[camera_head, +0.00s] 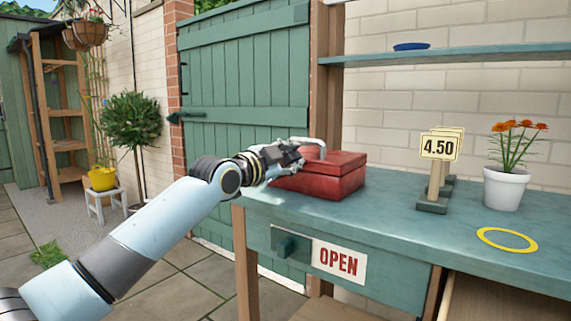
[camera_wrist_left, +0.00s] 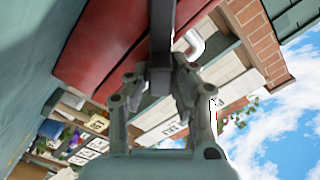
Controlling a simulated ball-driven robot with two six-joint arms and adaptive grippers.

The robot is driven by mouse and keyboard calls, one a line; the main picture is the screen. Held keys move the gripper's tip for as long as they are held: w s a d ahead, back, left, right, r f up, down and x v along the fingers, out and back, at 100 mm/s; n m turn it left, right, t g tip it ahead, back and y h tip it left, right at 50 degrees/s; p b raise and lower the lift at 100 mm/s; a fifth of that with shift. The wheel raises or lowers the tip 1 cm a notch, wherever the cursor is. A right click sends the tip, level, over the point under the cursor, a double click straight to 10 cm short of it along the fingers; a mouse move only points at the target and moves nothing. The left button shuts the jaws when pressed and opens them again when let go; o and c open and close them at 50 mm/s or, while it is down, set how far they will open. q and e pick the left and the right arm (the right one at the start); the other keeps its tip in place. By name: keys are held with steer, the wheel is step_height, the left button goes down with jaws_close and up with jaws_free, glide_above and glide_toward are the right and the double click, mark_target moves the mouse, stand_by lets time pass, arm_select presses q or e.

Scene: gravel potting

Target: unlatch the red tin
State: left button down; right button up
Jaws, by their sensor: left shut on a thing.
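The red tin (camera_head: 335,180) stands on the green bench top, its lid down and a pale grey handle (camera_head: 319,146) upright on top. My left gripper (camera_head: 289,162) is at the tin's left side in the head view. In the left wrist view its fingers (camera_wrist_left: 155,88) are shut on a dark grey latch (camera_wrist_left: 161,45), which runs up across the red tin (camera_wrist_left: 105,45). In the head view my gripper hides the latch. My right gripper is in neither view.
On the bench (camera_head: 400,215) are a 4.50 price sign (camera_head: 440,147), a white pot (camera_head: 505,188) of orange flowers and a yellow ring (camera_head: 507,239). A shelf (camera_head: 450,55) with a blue dish (camera_head: 412,46) hangs above. The bench between tin and sign is clear.

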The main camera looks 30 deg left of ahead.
mark_target(306, 176)
arm_select(q)
steer(key=shift+d+f+m+b, duration=0.25)
steer(key=shift+f+m+b, duration=0.15)
steer(key=shift+f+m, duration=0.1)
steer(key=shift+d+f+m+b, duration=0.2)
steer(key=shift+f+m+b, duration=0.2)
steer(key=shift+m, duration=0.1)
steer(key=f+m+b, duration=0.1)
steer(key=d+m+b, duration=0.1)
steer(key=m, duration=0.1)
steer(key=shift+f, duration=0.4)
steer(key=shift+f+m+b, duration=0.5)
steer(key=shift+m+b, duration=0.35)
steer(key=shift+m, duration=0.15)
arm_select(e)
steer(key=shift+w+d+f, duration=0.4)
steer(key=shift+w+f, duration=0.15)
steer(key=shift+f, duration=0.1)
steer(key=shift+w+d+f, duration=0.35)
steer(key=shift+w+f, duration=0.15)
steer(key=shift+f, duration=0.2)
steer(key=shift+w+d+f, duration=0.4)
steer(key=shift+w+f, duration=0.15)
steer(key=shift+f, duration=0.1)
arm_select(q)
steer(key=shift+d, duration=0.1)
steer(key=shift+s, duration=0.1)
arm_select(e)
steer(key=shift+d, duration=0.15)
